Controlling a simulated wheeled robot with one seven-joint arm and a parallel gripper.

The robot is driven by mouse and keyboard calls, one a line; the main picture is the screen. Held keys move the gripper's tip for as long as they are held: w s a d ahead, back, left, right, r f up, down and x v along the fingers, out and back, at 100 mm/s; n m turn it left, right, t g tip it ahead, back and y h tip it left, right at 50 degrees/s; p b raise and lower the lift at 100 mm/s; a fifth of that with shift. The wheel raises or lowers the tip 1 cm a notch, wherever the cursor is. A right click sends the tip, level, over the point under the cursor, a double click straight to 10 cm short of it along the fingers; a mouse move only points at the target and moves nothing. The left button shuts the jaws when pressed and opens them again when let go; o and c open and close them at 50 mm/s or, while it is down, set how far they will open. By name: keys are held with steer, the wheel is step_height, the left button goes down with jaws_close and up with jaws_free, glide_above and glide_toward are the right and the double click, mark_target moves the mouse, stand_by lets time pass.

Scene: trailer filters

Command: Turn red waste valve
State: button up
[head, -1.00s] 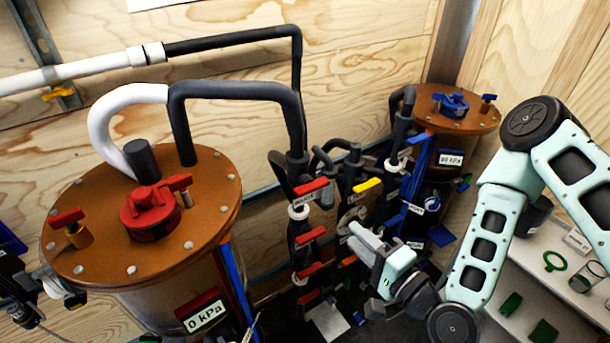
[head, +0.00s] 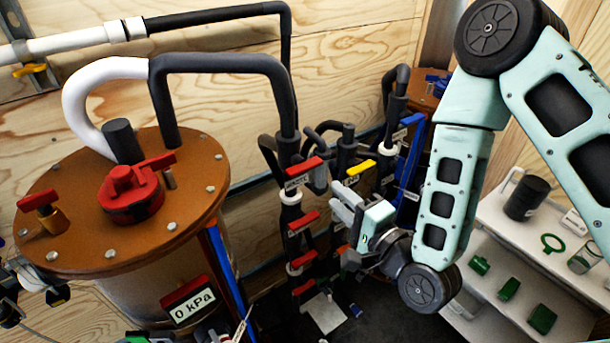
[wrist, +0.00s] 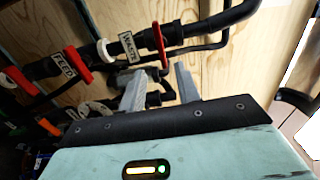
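A red valve handle (head: 303,170) with a white label sits at the top of the dark pipe stack. In the wrist view the red handle (wrist: 160,45) stands beside a label that seems to read WASTE, on a dark pipe. My gripper (head: 340,200) is to the right of and below this handle in the head view. In the wrist view my gripper (wrist: 160,85) has its two grey fingers apart, with nothing held between them. The red handle is just beyond the fingertips, and I see no clear contact.
More red handles (head: 304,222) sit lower on the stack, and a yellow handle (head: 361,171) is close to my gripper. A FEED label (wrist: 62,65) is at left. A brown-lidded tank (head: 85,230) stands left. A white shelf (head: 520,240) is at right.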

mark_target(308, 169)
steer(key=b+x, duration=0.4)
steer(key=x, duration=0.6)
steer(key=shift+w+a+r, duration=0.15)
steer(key=shift+w+a, duration=0.1)
steer(key=shift+a, duration=0.05)
steer(key=shift+w+a, duration=0.4)
steer(key=shift+w, duration=0.2)
steer(key=shift+c, duration=0.3)
jaws_close()
